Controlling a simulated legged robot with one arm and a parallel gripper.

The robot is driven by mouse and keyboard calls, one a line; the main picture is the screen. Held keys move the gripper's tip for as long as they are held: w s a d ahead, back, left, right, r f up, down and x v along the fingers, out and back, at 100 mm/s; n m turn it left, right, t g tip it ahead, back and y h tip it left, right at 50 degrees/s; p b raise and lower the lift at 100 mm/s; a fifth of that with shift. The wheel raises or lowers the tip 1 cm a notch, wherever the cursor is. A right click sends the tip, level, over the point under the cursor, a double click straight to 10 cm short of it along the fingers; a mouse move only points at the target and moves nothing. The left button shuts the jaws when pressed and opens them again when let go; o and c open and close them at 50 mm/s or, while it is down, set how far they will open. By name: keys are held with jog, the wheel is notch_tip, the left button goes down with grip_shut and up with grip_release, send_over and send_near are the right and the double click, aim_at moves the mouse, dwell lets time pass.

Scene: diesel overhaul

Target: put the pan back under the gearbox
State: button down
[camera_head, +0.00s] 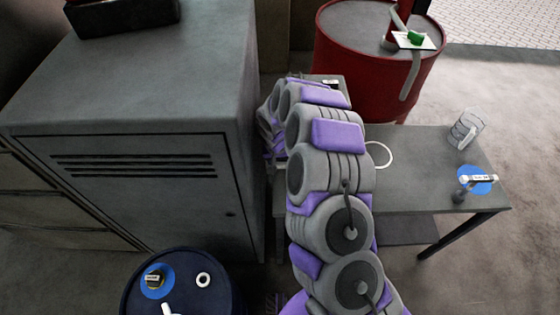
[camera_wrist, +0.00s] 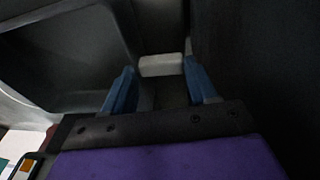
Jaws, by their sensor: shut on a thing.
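In the wrist view, my gripper (camera_wrist: 160,68) has its two blue fingers on either side of a pale block (camera_wrist: 160,65) and is shut on it. A dark hollow shape with rounded corners (camera_wrist: 75,50) fills the upper left of the wrist view; it looks like a pan, but I cannot tell for sure. I cannot tell whether the pale block is part of it. In the head view my purple and grey arm hides the gripper. I cannot make out the gearbox in either view.
A grey cabinet (camera_head: 130,150) stands left of my arm, a grey table (camera_head: 430,190) right. The table bears a white ring (camera_head: 379,155), a wire holder (camera_head: 466,130) and a blue disc (camera_head: 475,174). A red drum (camera_head: 360,65) stands behind; a dark blue drum (camera_head: 210,300) is at front left.

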jog(key=shift+c, duration=1.6)
grip_release()
notch_tip(320, 180, up, 8)
jog(key=s+p, duration=0.1)
jog(key=shift+a+f+p, duration=0.15)
jog(key=shift+a+p, duration=0.25)
jog(key=s+d+r+g, duration=0.1)
jog(key=s+d+r, duration=0.4)
jog(key=s+r, duration=0.4)
jog(key=s+d+r+g, duration=0.1)
jog(key=s+d+r, duration=0.4)
jog(key=s+r, duration=0.45)
jog(key=s+d+r, duration=0.2)
jog(key=s, duration=0.9)
jog(key=s+d+r+g+y, duration=0.1)
jog(key=s+d+r, duration=0.1)
jog(key=s, duration=0.9)
jog(key=shift+s+d+r+g, duration=0.15)
jog(key=shift+s+r+g, duration=0.15)
jog(key=shift+r, duration=0.3)
